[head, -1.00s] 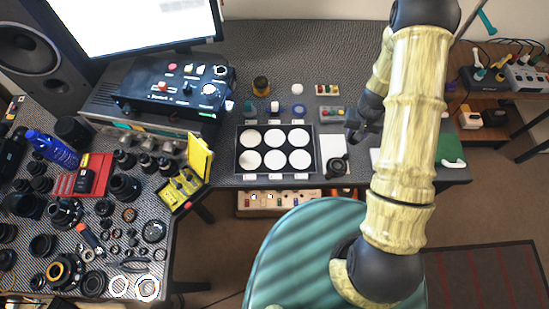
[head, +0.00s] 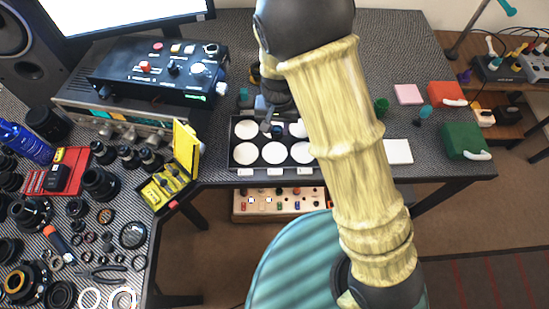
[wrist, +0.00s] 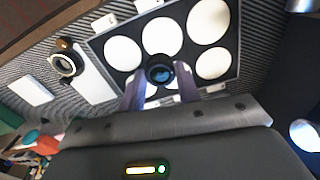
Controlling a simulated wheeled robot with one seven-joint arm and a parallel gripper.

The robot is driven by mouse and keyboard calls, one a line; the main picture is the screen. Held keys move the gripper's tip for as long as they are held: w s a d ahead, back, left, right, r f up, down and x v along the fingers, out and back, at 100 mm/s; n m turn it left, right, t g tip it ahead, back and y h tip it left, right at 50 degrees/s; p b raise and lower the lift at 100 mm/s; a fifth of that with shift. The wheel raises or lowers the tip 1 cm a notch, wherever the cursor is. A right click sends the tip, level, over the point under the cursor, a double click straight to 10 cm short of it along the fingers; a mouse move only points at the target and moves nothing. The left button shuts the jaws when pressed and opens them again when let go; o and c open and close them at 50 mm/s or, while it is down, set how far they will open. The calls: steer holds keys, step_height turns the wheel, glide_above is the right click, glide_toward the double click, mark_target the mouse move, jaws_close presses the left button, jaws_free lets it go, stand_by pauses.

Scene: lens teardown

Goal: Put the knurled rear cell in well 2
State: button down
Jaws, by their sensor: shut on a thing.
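The knurled rear cell (wrist: 160,69), a small dark cylinder with bluish glass, is between the fingers of my gripper (wrist: 161,76) in the wrist view. The gripper is shut on it. The cell appears over the middle of the far row of the black tray (wrist: 98,48), partly covering a white well; whether it touches is unclear. In the head view my gripper (head: 270,119) is over the tray (head: 231,152), and my arm hides the tray's right side. The tray has two rows of round white wells with small labels. I cannot read the well numbers.
Another dark ringed lens part (wrist: 65,64) stands by a white pad (wrist: 92,75) beside the tray. A yellow case (head: 180,150) stands open left of the tray. Many lens parts cover the left bench. A green case (head: 464,139) lies at the right.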

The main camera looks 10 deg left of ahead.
mark_target(275, 137)
steer(key=shift+s+a, duration=0.25)
steer(key=shift+a, duration=0.05)
step_height(275, 137, down, 5)
steer(key=shift+w+d+f, duration=0.1)
steer(key=shift+f, duration=0.5)
steer(key=shift+f, duration=0.1)
steer(key=shift+f, duration=1.8)
